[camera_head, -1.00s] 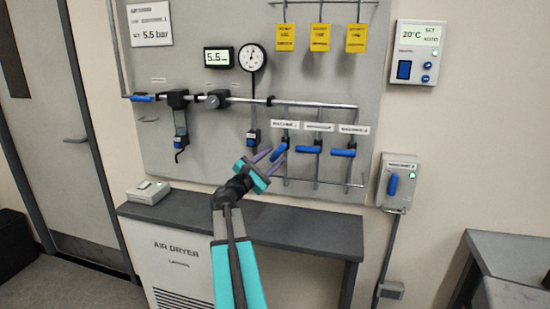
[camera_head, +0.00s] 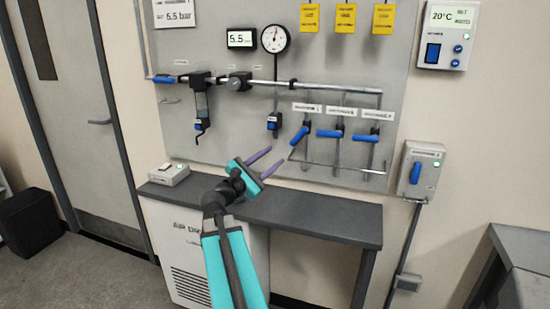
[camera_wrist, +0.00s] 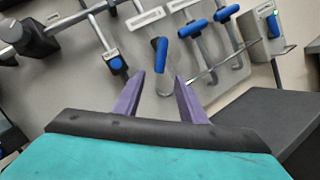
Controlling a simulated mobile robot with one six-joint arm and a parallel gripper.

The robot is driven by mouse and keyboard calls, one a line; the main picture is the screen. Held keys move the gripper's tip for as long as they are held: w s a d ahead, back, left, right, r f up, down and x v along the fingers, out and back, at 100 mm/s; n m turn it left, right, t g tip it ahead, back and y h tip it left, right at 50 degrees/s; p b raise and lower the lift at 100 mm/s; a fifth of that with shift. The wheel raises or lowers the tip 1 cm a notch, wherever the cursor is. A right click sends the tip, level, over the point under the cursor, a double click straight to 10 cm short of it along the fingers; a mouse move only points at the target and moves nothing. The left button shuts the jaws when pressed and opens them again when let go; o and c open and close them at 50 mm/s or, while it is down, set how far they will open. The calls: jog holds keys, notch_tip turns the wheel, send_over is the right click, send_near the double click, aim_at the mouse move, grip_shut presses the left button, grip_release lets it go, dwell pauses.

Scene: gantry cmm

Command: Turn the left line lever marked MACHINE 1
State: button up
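The left line lever (camera_head: 299,136) is a blue handle on the wall panel, under the leftmost of three white labels (camera_head: 307,109). It is tilted diagonally, while the two blue levers to its right lie about level. In the wrist view the lever (camera_wrist: 161,55) stands nearly upright in the picture, beyond the gap between my fingers. My gripper (camera_head: 266,160) is open and empty, below and left of the lever in the head view. The purple fingers also show in the wrist view (camera_wrist: 158,80), apart from the lever. The label's print is too small to read surely.
A dark worktop (camera_head: 320,215) lies under the panel. A switch box (camera_head: 421,170) is at right.

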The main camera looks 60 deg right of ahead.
jog(key=shift+c, duration=0.4)
